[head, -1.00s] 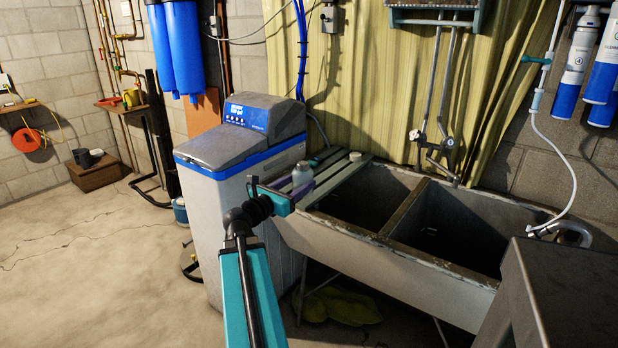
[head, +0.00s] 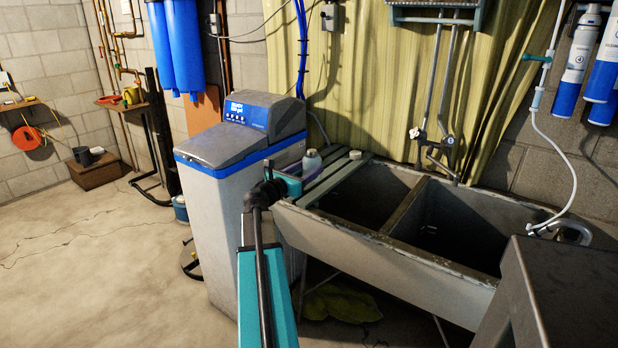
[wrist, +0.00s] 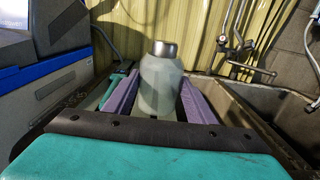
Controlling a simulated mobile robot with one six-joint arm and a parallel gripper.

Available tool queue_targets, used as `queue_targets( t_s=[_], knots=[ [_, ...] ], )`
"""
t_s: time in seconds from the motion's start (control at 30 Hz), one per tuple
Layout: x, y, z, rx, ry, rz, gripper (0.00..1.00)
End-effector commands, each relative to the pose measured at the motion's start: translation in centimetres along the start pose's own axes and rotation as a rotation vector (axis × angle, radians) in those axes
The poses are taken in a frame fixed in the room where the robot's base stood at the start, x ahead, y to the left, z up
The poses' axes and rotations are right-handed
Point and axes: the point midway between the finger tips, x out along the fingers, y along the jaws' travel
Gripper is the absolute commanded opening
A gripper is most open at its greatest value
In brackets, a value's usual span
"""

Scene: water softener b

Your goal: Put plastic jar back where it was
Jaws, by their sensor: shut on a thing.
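The plastic jar (wrist: 161,88) is a pale, translucent bottle with a grey cap, upright between the purple fingers of my gripper (wrist: 160,98) in the wrist view. My gripper is shut on it. In the head view the jar (head: 312,161) shows above the left end of the sink, by the slatted grey-green board (head: 335,180). The fingers and teal gripper body hide its lower part. I cannot tell whether its base touches the board.
A white and blue water softener (head: 215,195) stands close on the left of my gripper. The double stone sink (head: 365,248) is on the right, with a tap (head: 440,145) behind. A small pale round thing (head: 355,155) sits on the board.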

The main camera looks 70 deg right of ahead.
Motion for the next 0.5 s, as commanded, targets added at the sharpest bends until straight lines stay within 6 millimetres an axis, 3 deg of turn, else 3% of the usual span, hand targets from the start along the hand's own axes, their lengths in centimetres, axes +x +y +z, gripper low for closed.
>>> queue_targets(
  t_s=[0.5],
  knots=[
    [0.24, 0.09, -0.66, -0.001, 0.001, 0.0, 0.24]
  ],
)
